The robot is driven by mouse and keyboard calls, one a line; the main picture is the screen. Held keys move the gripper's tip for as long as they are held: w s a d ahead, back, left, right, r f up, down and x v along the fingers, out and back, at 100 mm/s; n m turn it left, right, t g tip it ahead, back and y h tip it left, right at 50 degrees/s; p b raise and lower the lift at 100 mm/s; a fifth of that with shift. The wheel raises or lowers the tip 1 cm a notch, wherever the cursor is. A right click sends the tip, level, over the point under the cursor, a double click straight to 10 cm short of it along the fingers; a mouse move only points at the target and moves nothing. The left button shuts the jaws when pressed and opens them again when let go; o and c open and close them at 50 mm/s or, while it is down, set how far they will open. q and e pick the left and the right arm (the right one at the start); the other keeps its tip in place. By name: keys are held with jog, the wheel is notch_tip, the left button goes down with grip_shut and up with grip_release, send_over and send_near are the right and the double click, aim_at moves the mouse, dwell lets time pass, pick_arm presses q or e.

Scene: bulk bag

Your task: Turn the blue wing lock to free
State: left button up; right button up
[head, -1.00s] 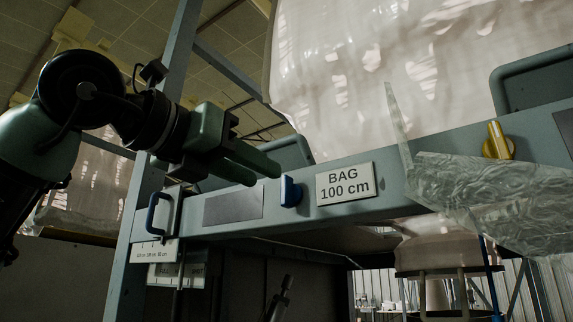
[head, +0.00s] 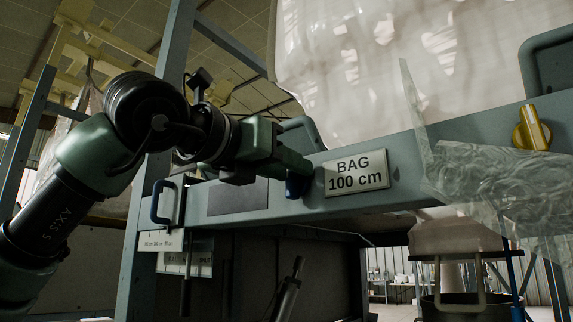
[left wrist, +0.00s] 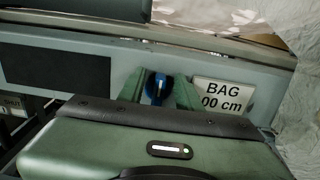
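The blue wing lock (head: 296,187) sits on the front of the grey-green beam, just left of the BAG 100 cm plate. In the head view my left gripper largely covers it, with only its lower part showing. In the left wrist view the blue wing lock (left wrist: 157,86) stands with its wing roughly upright between two green fingers. My left gripper (head: 300,168) is open, a finger on each side of the lock; it also shows in the left wrist view (left wrist: 158,92). I cannot tell whether either finger touches the wing. My right gripper is not in view.
The BAG 100 cm plate (head: 356,172) is right of the lock. A yellow wing knob (head: 532,130) and hanging clear film (head: 480,180) are farther right. A blue handle (head: 158,202) is at the beam's left end. The bulk bag (head: 400,60) hangs above.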

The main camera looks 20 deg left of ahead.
pick_arm(q)
jog(key=shift+s, duration=0.2)
grip_shut()
jog(key=shift+m, duration=0.3)
jog(key=m, duration=0.3)
jog(key=d+m, duration=0.1)
jog(key=m, duration=0.3)
jog(key=f+m, duration=0.1)
jog(key=m, duration=0.2)
jog(key=shift+s+d+m, duration=0.25)
jog(key=shift+d+m, duration=0.05)
jog(key=shift+m, duration=0.1)
jog(key=m, duration=0.3)
jog(key=shift+d+f+p, duration=0.1)
jog(key=shift+f+p, duration=0.2)
jog(key=shift+p, duration=0.05)
jog(key=shift+f+m, duration=0.25)
jog(key=shift+m, duration=1.45)
jog(key=shift+s, duration=0.1)
